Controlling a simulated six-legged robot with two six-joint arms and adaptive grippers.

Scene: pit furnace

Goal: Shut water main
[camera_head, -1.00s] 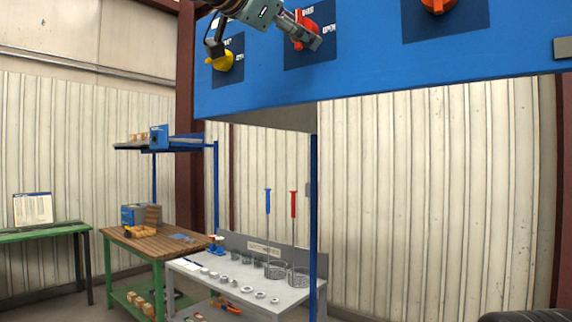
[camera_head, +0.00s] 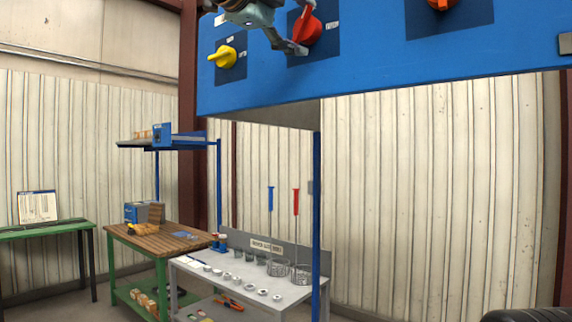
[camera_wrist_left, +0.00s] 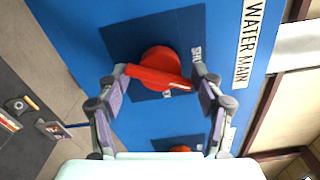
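The red water main knob (camera_head: 309,30) is on a dark square plate on the blue panel, at the top of the head view. In the left wrist view the red knob (camera_wrist_left: 158,66) has a bar handle lying nearly crosswise, tilted slightly. A "WATER MAIN" label (camera_wrist_left: 248,42) is on the panel beside it. My left gripper (camera_head: 299,32) is at the knob. In the wrist view its fingers (camera_wrist_left: 159,76) are spread, near opposite ends of the bar. I cannot tell whether either touches it. My right gripper is not in view.
A yellow knob (camera_head: 225,57) sits left of the red one, and an orange knob (camera_head: 441,3) to the right. Below the overhanging blue panel (camera_head: 400,65) stand a grey table (camera_head: 255,290) with small parts and a wooden-topped bench (camera_head: 150,238).

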